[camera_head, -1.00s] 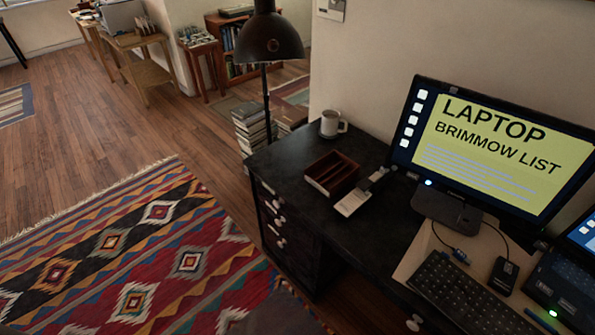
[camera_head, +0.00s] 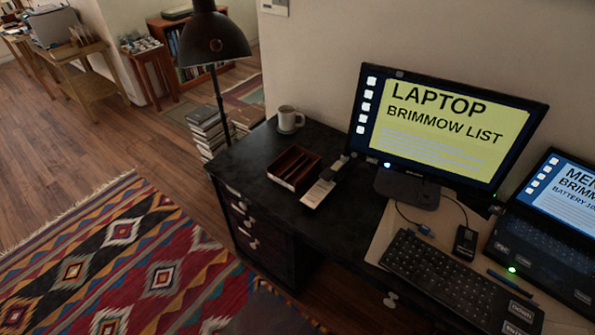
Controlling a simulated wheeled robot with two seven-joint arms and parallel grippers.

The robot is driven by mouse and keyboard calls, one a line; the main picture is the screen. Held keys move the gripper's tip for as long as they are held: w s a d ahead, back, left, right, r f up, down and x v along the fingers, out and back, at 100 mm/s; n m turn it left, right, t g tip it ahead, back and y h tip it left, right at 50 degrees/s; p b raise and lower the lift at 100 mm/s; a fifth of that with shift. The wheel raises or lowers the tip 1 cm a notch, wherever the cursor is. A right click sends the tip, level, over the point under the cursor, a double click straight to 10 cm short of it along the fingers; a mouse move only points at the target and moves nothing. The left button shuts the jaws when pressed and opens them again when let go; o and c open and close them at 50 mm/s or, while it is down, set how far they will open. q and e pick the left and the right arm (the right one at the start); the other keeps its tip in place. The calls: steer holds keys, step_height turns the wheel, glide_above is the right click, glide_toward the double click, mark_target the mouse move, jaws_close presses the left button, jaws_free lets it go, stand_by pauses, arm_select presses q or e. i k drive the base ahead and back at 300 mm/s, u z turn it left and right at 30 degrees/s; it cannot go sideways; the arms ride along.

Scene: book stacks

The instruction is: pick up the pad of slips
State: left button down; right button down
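A pale, narrow flat item that looks like the pad of slips (camera_head: 317,194) lies on the black desk (camera_head: 345,215). It is just right of a brown wooden tray with compartments (camera_head: 294,167). A grey and dark piece (camera_head: 337,168) adjoins the pad's far end; I cannot tell whether it is part of the pad. Nothing covers the pad's near part. Neither of my grippers shows in this view.
A mug (camera_head: 289,119) stands at the desk's back left corner. A monitor (camera_head: 440,130), keyboard (camera_head: 446,275), mouse (camera_head: 465,242) and laptop (camera_head: 545,245) fill the right side. A dark lamp (camera_head: 214,40) and stacked books (camera_head: 207,132) stand beyond the desk. A patterned rug (camera_head: 120,255) covers the left floor.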

mark_target(312, 198)
steer(key=u, duration=0.35)
steer(key=k, duration=0.5)
steer(key=u, duration=1.2)
steer(key=i, duration=0.9)
steer(key=z, duration=0.75)
steer(key=i, duration=0.85)
steer(key=z, duration=0.8)
